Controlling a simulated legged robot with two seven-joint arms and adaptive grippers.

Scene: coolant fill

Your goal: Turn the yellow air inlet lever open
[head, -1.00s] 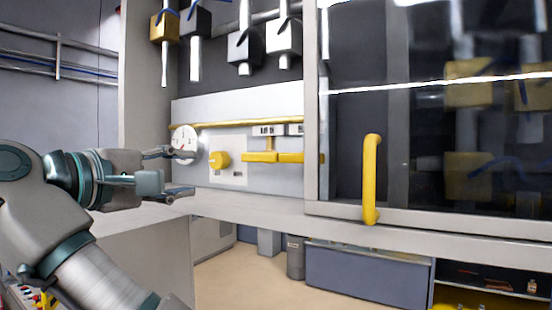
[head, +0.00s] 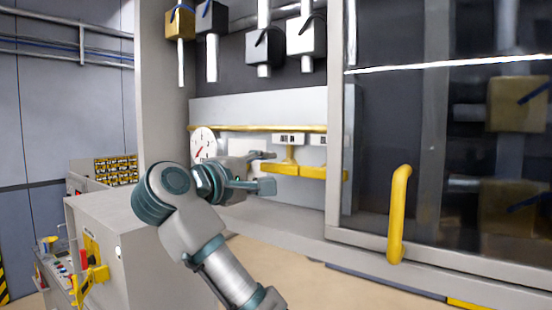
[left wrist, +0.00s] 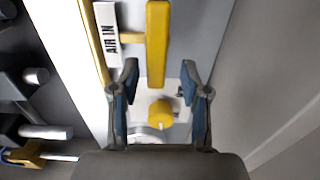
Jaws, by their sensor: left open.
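The yellow air inlet lever (head: 281,168) is a horizontal bar on a short stem below a label on the pale panel. In the left wrist view the lever (left wrist: 157,40) runs down from the top edge beside the "AIR IN" label (left wrist: 108,36). My left gripper (head: 268,170) is open and empty at the lever's left end. In the left wrist view the lever's end appears between the fingertips of my left gripper (left wrist: 159,68), with no clear contact. My right gripper is not in view.
A round gauge (head: 203,143) is at the left, and a yellow knob (left wrist: 160,112) shows between the fingers. A yellow rail (head: 255,128) runs above. A glass door with a yellow handle (head: 399,215) stands at the right.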

